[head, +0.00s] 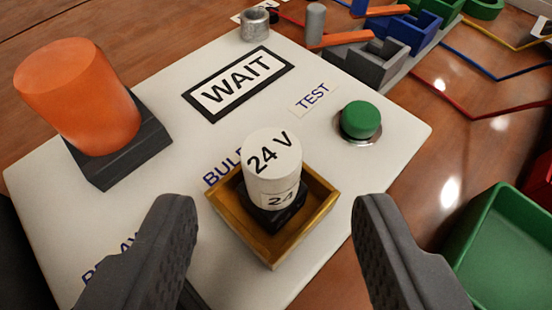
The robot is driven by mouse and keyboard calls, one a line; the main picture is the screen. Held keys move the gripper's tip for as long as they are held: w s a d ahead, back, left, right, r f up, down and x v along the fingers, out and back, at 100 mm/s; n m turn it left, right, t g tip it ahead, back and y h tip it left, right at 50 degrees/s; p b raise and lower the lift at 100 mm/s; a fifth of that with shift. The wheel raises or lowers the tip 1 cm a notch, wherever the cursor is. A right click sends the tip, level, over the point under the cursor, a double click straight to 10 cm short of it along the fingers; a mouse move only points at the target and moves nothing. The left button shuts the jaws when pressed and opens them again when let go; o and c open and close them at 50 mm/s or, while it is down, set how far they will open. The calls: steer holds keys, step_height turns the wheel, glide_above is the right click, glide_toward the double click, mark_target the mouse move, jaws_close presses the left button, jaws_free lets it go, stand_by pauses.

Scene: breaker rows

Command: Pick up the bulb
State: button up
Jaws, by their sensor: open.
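The bulb lies in line with the gap between the fingers, farther from the camera. Nothing is between the fingertips.
An orange cylinder (78,95) on a black base stands at the board's left. A "WAIT" sign (239,83) and a green button (360,120) beside a "TEST" label are on the board. A green bin (505,245) is at right. Coloured blocks and wires lie at upper right.

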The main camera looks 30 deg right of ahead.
mark_target(273, 181)
steer(key=b+x, duration=0.1)
steer(key=x, duration=0.3)
jaws_close()
steer(key=shift+r, duration=0.15)
